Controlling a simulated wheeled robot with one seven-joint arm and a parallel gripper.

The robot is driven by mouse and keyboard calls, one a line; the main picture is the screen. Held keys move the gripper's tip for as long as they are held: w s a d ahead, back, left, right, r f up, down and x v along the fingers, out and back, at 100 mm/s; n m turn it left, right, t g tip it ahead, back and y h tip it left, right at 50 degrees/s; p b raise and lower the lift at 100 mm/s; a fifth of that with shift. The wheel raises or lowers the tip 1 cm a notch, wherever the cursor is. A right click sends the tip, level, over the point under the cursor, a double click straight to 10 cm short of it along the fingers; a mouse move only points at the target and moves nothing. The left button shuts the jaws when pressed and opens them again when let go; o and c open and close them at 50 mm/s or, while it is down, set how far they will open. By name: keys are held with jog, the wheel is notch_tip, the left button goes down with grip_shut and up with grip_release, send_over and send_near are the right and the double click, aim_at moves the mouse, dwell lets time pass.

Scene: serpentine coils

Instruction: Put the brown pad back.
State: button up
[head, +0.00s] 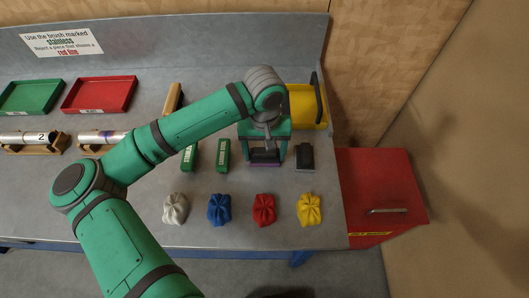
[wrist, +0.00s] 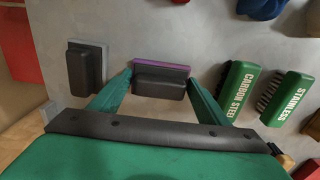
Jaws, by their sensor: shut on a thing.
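My gripper (head: 266,150) is shut on a block-like pad with a dark handle and a purple face (head: 265,164). In the wrist view the purple pad (wrist: 161,70) sits between the two fingertips, gripped at its ends. I cannot tell whether it touches the bench or hangs just above it. A second pad, with a dark handle and a grey face (head: 304,158), lies on the bench just right of my gripper. This grey pad (wrist: 85,66) is left of my fingers in the wrist view. I see no pad that is clearly brown.
Brushes marked stainless (head: 189,156) and carbon steel (head: 223,154) lie left of my gripper. Several cloths, including a red one (head: 263,209), lie in front. A yellow container (head: 307,106) stands behind. A red cabinet (head: 375,180) stands right. Trays and tubes are at the left.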

aim_at(264, 151)
jog(key=shift+f, duration=0.35)
jog(key=o, duration=1.1)
jog(key=shift+f, duration=0.1)
notch_tip(264, 151, up, 12)
dwell(0.3)
